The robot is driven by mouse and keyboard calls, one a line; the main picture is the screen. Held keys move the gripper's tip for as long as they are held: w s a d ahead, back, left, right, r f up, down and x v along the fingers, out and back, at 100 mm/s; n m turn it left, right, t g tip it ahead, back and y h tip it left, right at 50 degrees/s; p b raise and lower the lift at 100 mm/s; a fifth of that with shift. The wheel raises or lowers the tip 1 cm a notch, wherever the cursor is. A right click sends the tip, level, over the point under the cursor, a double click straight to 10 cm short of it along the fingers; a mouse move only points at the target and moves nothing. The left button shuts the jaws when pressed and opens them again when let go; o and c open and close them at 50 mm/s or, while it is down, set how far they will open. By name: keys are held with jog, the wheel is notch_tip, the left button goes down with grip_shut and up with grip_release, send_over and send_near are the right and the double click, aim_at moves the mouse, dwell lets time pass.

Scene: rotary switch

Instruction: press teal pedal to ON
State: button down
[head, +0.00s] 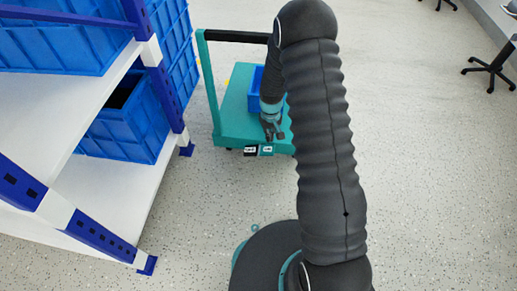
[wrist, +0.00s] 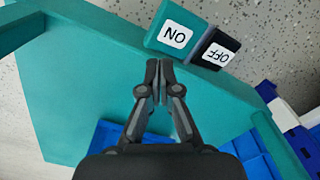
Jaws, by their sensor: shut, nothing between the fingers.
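The teal pedal (wrist: 158,35) with a white ON label sits at the edge of the teal cart (wrist: 75,75) in the wrist view. A black pedal (wrist: 233,45) with a white OFF label is right beside it. My gripper (wrist: 159,66) is shut and empty, with its fingertips just short of the ON pedal in the picture. I cannot tell whether they touch it. In the head view, my gripper (head: 272,134) is over the cart's near end, close above the teal pedal (head: 266,151); the black pedal (head: 250,151) is to its left.
A blue bin (head: 256,88) stands on the cart, partly behind my arm. The cart has a black-topped handle (head: 237,36). A shelf rack (head: 150,190) with blue crates (head: 128,120) stands at left. Speckled floor (head: 420,170) is open at right, with chairs at the far edge.

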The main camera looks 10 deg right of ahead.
jog(key=shift+f+b, duration=0.55)
jog(key=shift+f, duration=0.3)
dwell(0.4)
jog(key=shift+r, duration=0.15)
jog(key=shift+r+p, duration=2)
jog(key=shift+r, duration=1.45)
